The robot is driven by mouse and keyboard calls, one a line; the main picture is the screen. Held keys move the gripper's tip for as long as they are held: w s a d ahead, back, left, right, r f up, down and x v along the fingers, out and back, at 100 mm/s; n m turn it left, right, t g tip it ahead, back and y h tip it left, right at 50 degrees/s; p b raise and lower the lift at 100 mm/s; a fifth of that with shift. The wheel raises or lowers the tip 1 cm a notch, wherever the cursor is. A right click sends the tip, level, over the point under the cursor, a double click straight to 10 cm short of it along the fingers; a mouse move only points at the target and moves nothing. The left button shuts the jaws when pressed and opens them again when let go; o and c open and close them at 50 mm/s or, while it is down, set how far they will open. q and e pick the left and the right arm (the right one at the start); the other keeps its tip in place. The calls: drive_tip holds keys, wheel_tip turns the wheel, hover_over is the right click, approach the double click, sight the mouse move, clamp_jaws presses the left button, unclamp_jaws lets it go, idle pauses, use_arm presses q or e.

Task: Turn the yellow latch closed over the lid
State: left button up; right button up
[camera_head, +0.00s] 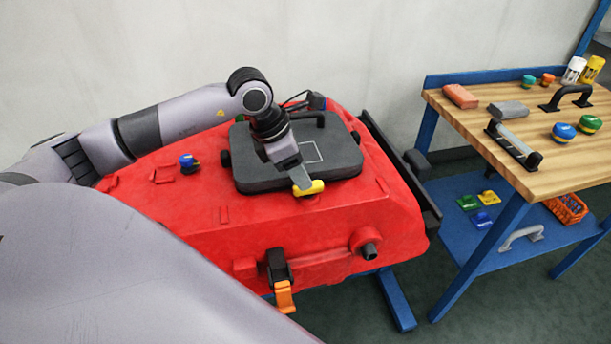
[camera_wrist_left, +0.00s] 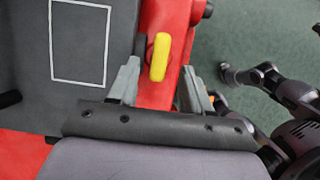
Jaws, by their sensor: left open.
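The dark grey lid (camera_head: 345,160) sits on the red tank (camera_head: 215,210). The yellow latch (camera_head: 314,188) is at the lid's front edge. In the left wrist view the latch (camera_wrist_left: 160,57) lies beside the lid (camera_wrist_left: 70,75), roughly along its edge, over red tank surface. My left gripper (camera_head: 302,183) is right at the latch, pointing down. In the left wrist view its open fingers (camera_wrist_left: 158,82) stand either side of the latch's line; contact cannot be told. My right arm shows at the right of the left wrist view, its gripper (camera_wrist_left: 228,74) too small to read.
A blue knob (camera_head: 188,163) stands on the tank left of the lid. An orange-tabbed black clasp (camera_head: 283,290) hangs on the tank's front, near a dark pipe stub (camera_head: 369,251). A wooden-topped workbench (camera_head: 470,118) with tools stands at the right.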

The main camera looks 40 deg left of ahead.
use_arm(q)
drive_tip(key=shift+x, duration=1.9)
clamp_jaws()
